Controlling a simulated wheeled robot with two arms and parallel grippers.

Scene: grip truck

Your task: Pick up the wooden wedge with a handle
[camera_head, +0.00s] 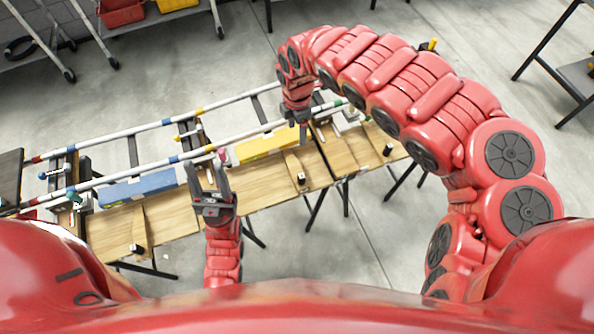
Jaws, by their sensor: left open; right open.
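Several wooden wedges with small dark handles lie along the near side of the plywood tabletop (185,218). One wedge (139,226) is at the left, one wedge (293,163) is near the middle, and another handled piece (388,149) is at the right. My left gripper (207,166) is open and empty, fingers pointing away over the table between the left and middle wedges. My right gripper (301,122) is open and points down near the rails, beyond the middle wedge. Its fingertips are small and partly hard to make out. I see neither gripper touching a wedge.
A blue block (138,188) and a yellow block (268,146) lie on the table. White rails (120,182) with coloured bands run along its far side.

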